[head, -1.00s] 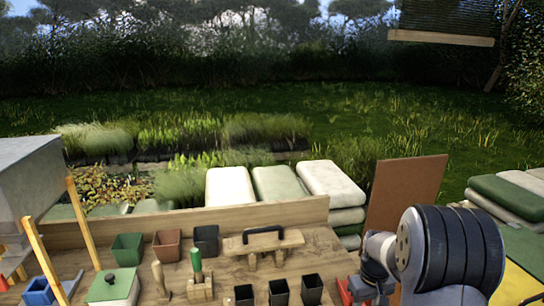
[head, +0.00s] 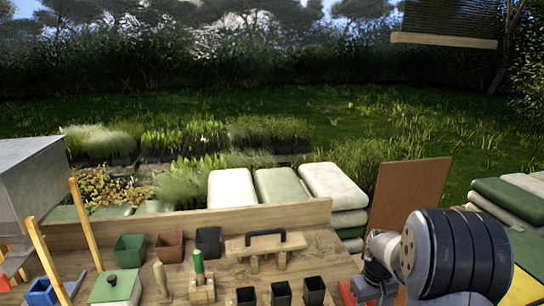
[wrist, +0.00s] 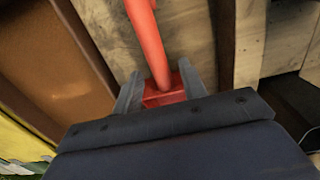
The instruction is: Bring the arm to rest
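My gripper (wrist: 160,85) shows in the wrist view with its two grey fingers apart. A red piece (wrist: 165,96) with a long red rod (wrist: 150,40) lies between and beyond the fingers. I cannot tell whether the fingers press on it or stand clear of it. In the head view my arm is at the lower right, beside the right end of the wooden bench (head: 330,240). A small red part (head: 346,292) shows just left of the arm there. The fingertips are hidden in that view.
Green, brown and black pots (head: 130,250), a wooden carrier with a dark handle (head: 265,243), a green-handled tool (head: 198,268) and several small black pots (head: 280,293) stand on the bench. A brown board (head: 408,195) and stacked sacks (head: 335,187) are behind. A yellow surface (head: 522,287) is at right.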

